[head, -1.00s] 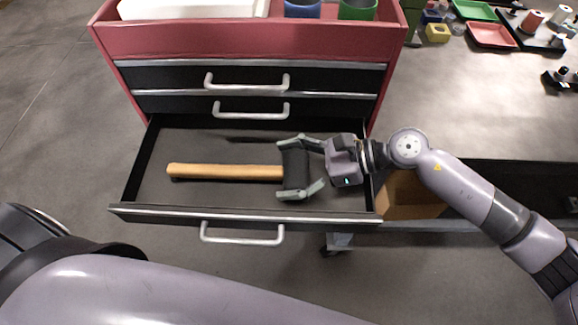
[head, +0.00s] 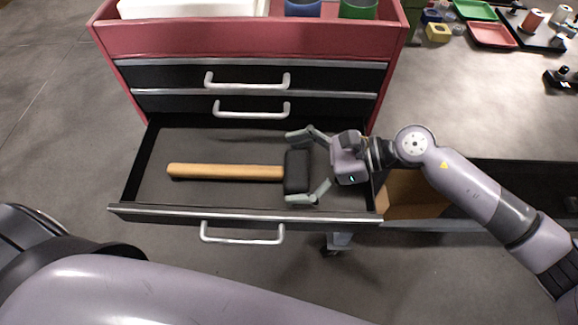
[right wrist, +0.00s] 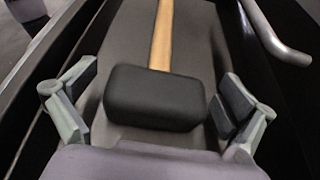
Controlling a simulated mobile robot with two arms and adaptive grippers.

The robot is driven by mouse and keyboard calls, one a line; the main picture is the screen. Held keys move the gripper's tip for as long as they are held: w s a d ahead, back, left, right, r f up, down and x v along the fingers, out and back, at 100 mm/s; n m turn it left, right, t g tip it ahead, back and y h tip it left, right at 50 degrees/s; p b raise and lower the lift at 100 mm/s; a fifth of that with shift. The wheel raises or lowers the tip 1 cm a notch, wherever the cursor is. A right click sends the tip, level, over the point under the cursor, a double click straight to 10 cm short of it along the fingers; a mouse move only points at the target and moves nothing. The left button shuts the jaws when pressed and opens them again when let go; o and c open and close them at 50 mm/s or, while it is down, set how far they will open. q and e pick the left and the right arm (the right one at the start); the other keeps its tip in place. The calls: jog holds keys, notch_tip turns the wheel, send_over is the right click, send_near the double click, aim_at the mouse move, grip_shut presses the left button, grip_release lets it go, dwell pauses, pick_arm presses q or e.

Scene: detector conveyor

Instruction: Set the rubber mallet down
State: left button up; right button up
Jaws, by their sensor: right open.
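The rubber mallet, with a black head (head: 297,171) and a pale wooden handle (head: 225,172), lies in the open bottom drawer (head: 150,190) of the red tool cabinet. Its handle points left in the head view. My right gripper (head: 310,166) is open, with one finger beyond the mallet head and one on the near side. In the right wrist view, the black head (right wrist: 155,97) sits between the spread fingers with a gap on both sides. My left gripper is not clearly visible; only part of my left arm shows at lower left.
The red cabinet (head: 250,40) has two shut drawers above the open one. White, blue and green containers stand on top. A workbench (head: 470,100) at right holds trays and small parts. A cardboard box (head: 408,195) sits below it, near my right arm.

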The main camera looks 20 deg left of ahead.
jog(key=b+v, duration=0.3)
jog(key=v, duration=0.7)
jog(key=shift+d+f, duration=0.1)
jog(key=shift+f, duration=0.05)
jog(key=shift+w+d+r, duration=0.15)
jog(key=shift+d+r, duration=0.15)
jog(key=shift+d, duration=0.15)
